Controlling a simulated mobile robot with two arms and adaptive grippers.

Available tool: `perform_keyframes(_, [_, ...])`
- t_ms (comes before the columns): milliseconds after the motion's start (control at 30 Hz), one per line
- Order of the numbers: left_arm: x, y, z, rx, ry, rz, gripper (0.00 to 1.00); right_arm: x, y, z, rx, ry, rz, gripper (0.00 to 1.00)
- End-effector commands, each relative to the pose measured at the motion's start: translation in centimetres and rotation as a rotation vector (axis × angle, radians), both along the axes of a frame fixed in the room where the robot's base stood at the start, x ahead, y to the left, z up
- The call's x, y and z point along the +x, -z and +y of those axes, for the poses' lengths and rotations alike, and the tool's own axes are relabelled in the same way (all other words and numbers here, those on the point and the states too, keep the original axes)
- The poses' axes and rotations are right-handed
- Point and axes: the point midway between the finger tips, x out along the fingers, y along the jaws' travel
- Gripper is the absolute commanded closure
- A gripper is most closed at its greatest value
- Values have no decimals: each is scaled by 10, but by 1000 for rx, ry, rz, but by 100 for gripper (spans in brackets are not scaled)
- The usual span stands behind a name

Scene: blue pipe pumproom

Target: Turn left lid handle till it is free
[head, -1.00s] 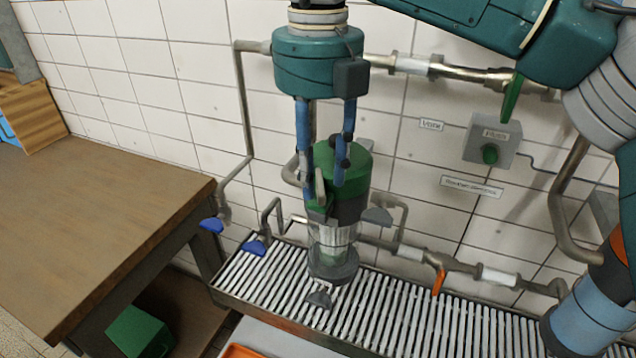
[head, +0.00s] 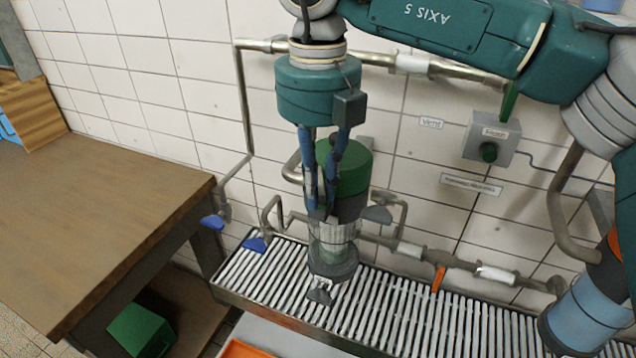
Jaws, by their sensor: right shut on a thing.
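My right gripper (head: 321,207) points down at the left side of the lid. Its fingers are close together and shut on the left lid handle, which they hide. Whether the handle is loose cannot be seen. A grey handle (head: 377,214) sticks out on the right side of the housing. My left gripper is not in view.
A wooden table (head: 110,210) fills the left side. Pipes with blue valve handles (head: 254,244) and an orange handle (head: 438,278) run around the housing. A grey switch box (head: 491,139) is on the tiled wall.

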Motion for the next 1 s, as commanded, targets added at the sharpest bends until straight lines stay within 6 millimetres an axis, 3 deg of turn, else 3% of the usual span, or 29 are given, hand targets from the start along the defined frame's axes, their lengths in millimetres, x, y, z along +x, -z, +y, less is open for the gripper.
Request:
perform_keyframes(367, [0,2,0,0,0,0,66,0,0,-2,1,-149,0,100])
perform_keyframes(1000, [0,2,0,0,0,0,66,1,-1,-9,1,-659,-1,100])
